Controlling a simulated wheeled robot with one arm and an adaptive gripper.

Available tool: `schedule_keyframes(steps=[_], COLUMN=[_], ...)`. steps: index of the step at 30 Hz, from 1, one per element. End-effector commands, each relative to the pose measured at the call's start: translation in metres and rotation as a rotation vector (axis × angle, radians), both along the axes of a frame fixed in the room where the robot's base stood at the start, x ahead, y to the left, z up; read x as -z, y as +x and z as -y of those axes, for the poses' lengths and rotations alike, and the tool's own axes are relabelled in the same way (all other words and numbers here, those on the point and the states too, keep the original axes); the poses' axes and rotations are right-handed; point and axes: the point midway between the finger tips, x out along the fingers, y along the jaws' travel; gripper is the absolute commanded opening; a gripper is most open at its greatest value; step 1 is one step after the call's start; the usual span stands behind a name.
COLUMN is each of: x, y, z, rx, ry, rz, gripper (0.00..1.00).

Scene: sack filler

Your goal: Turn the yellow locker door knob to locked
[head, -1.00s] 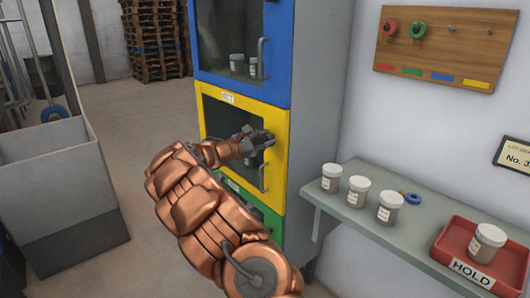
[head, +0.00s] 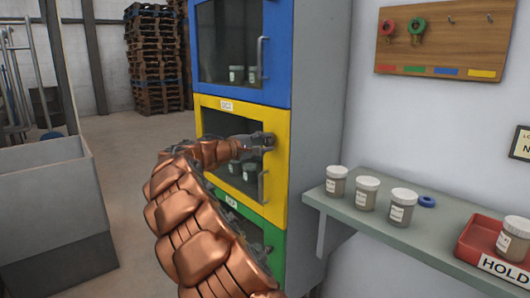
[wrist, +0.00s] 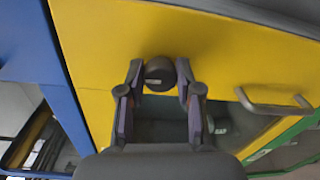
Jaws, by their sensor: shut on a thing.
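The yellow locker door (head: 215,105) is the middle door of the locker stack and looks closed. It also fills much of the wrist view (wrist: 230,50). Its round dark knob (wrist: 159,74) sits between my two fingertips in the wrist view. My gripper (wrist: 159,80) is shut on the knob, one finger on each side. In the head view my gripper (head: 262,141) reaches the door's upper right corner and covers most of the knob. I cannot read any lock mark around the knob. The door's bar handle (wrist: 274,103) is apart from my fingers.
A blue door (head: 270,12) is above and a green door (head: 270,235) below. Jars (head: 249,172) show behind the yellow door's window. At right, a shelf (head: 335,210) holds jars, a blue ring (head: 427,202) and a red tray (head: 466,243). A key board (head: 450,45) hangs above.

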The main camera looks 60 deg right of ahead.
Motion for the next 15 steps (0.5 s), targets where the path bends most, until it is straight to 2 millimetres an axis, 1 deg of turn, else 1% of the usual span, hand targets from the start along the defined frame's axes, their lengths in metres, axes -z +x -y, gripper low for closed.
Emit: schedule_keyframes(steps=[1, 6, 15], x=[0.003, 0.0015, 0.0001], y=[0.0002, 0.0003, 0.0002], z=[0.0, -0.0001, -0.0001], rx=[-0.001, -0.002, -0.001], ry=[-0.004, -0.014, -0.017], rz=[0.017, 0.051, 0.063], gripper=[0.0, 0.0, 0.0])
